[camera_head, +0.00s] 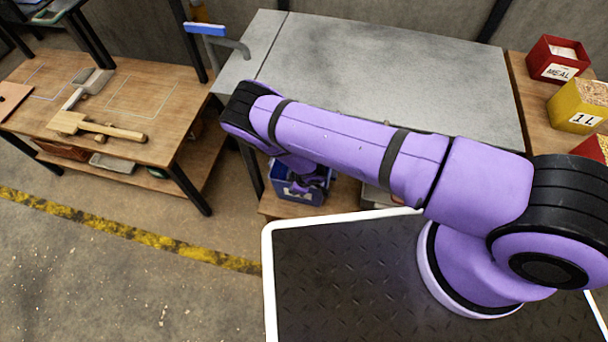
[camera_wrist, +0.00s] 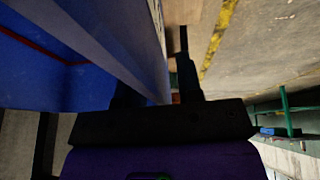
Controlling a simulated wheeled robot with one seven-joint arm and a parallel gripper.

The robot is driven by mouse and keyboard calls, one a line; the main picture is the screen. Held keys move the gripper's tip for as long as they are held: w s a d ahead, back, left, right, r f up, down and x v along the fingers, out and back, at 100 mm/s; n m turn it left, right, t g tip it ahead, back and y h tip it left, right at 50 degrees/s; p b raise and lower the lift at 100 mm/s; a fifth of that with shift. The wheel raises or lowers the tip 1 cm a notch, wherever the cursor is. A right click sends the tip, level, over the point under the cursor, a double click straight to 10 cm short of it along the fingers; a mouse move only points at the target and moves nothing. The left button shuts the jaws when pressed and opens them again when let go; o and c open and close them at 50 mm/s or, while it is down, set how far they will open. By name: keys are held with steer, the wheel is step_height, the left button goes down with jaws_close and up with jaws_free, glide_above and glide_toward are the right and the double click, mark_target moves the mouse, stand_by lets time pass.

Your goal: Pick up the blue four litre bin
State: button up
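The blue bin (camera_head: 284,190) stands on the low wooden shelf under the grey-topped table in the head view. Its front label is partly covered by my gripper (camera_head: 310,184), which is at the bin's near side below my arm. In the wrist view the blue bin (camera_wrist: 60,75) fills the left side, with its inside showing. My gripper (camera_wrist: 157,75) straddles one bin wall there, one dark finger on the inner side and one on the outer side. A gap shows between the outer finger and the wall, so the fingers are open.
The grey tabletop (camera_head: 390,75) is above the bin, with a blue-handled clamp or tap (camera_head: 207,29) at its left. Red and yellow bins (camera_head: 578,105) stand at right. A wooden workbench (camera_head: 150,90) with tools is left. Floor between is clear.

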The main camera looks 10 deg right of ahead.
steer(key=shift+f, duration=0.1)
steer(key=shift+c, duration=0.7)
jaws_close()
stand_by(0.8)
